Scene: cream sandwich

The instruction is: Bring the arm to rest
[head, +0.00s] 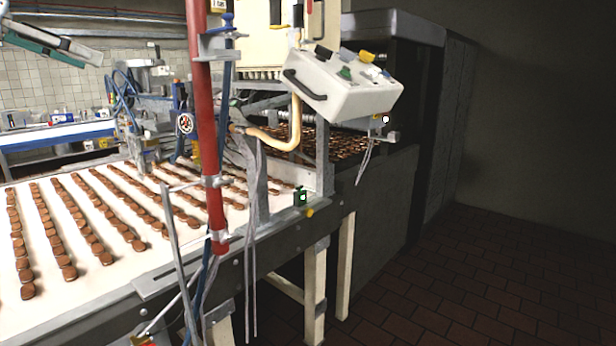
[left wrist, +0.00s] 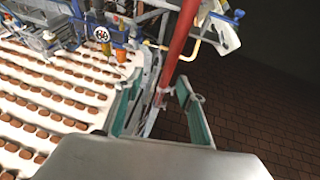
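My left gripper (head: 84,47) is at the upper left of the head view, raised above the conveyor. Its teal fingers show better in the left wrist view (left wrist: 158,100), spread apart with nothing between them. The red pole is seen beyond the gap, and I see no contact with it. The rear of my left arm is cut off by the head view's edge. My right gripper is in neither view.
A white conveyor (head: 130,270) carries rows of brown biscuits. A red upright pole (head: 207,120) stands at its near edge, with hanging cables. A white control box (head: 340,92) and a dark machine (head: 395,60) are behind. The tiled floor (head: 480,280) at right is clear.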

